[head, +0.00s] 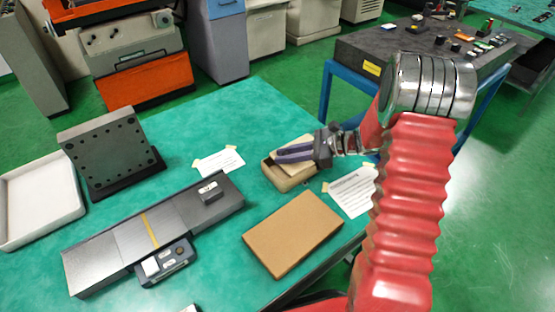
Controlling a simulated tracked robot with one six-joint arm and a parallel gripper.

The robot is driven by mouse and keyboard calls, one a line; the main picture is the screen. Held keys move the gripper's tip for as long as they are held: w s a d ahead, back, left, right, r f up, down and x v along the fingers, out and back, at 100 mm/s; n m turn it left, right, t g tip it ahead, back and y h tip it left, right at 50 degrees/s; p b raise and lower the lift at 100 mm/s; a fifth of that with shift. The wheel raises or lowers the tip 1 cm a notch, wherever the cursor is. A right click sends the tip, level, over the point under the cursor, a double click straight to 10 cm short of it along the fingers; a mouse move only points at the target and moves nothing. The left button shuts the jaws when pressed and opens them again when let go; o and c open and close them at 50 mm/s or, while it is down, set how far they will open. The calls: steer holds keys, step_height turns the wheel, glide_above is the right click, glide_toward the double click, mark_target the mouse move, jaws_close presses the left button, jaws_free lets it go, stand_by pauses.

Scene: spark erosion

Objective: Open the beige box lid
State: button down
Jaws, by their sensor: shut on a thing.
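The beige box (291,183) is a small open-looking box on the green table, right of centre. Its paler lid (297,142) shows just behind and between the fingers of my gripper (280,155). My gripper reaches in from the right, over the box, and is shut on the lid. The fingers hide much of the lid and the box's top, so how far the lid is raised cannot be told.
A brown flat box (293,232) lies in front. Taped paper sheets (353,191) (219,161) lie beside and behind the box. A long grey metal rail (110,262), a dark plate on a stand (110,152) and a white tray (38,200) fill the left.

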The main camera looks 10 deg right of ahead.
steer(key=w+d, duration=0.1)
steer(key=d, duration=0.2)
steer(key=w+d, duration=0.1)
steer(key=d, duration=0.2)
steer(key=w+d, duration=0.1)
steer(key=d, duration=0.2)
steer(key=shift+w, duration=0.35)
steer(key=c, duration=1.6)
jaws_free()
steer(key=v, duration=1.3)
steer(key=shift+s+d+r, duration=0.15)
steer(key=shift+s+d, duration=0.1)
steer(key=shift+d, duration=0.05)
